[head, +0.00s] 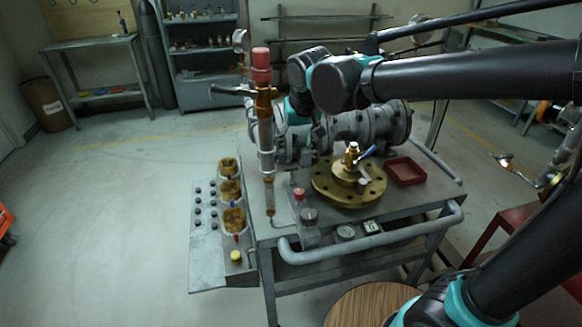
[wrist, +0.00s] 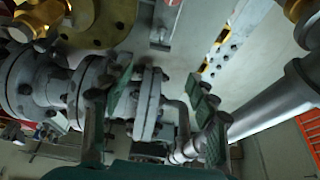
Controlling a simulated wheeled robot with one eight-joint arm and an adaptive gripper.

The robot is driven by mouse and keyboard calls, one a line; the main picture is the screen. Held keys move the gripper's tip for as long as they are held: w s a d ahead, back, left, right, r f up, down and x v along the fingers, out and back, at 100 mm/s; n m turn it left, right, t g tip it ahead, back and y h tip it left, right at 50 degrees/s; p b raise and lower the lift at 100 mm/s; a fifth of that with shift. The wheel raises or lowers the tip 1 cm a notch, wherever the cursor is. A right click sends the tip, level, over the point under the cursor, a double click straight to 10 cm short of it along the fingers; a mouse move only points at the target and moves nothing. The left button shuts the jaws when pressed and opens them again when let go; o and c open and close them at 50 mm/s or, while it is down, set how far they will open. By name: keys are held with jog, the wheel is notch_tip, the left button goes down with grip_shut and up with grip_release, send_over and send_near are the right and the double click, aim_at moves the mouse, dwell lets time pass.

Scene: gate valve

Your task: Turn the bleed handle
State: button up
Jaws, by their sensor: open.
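No label marks the bleed handle. A small blue-tipped lever (head: 367,152) sits on a brass fitting above the round brass flange (head: 340,196) on the bench. A dark lever (head: 234,91) sticks out to the left from the red-capped upright pipe (head: 266,125). I cannot tell which is the bleed handle. In the head view my gripper, partly hidden by my wrist, is behind the upright pipe, near the grey valve body. In the wrist view my gripper (wrist: 166,92) is open, its two fingers apart and nothing held between them. Grey flanged piping (wrist: 145,100) lies beyond the fingers.
Brass fittings (head: 232,190) stand along the left panel (head: 207,240). Shelves (head: 205,60) stand at the back.

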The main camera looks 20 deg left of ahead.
aim_at(292, 168)
jog(key=x, duration=1.4)
jog(key=shift+d, duration=0.1)
jog(key=shift+c, duration=0.4)
jog(key=c, duration=1.1)
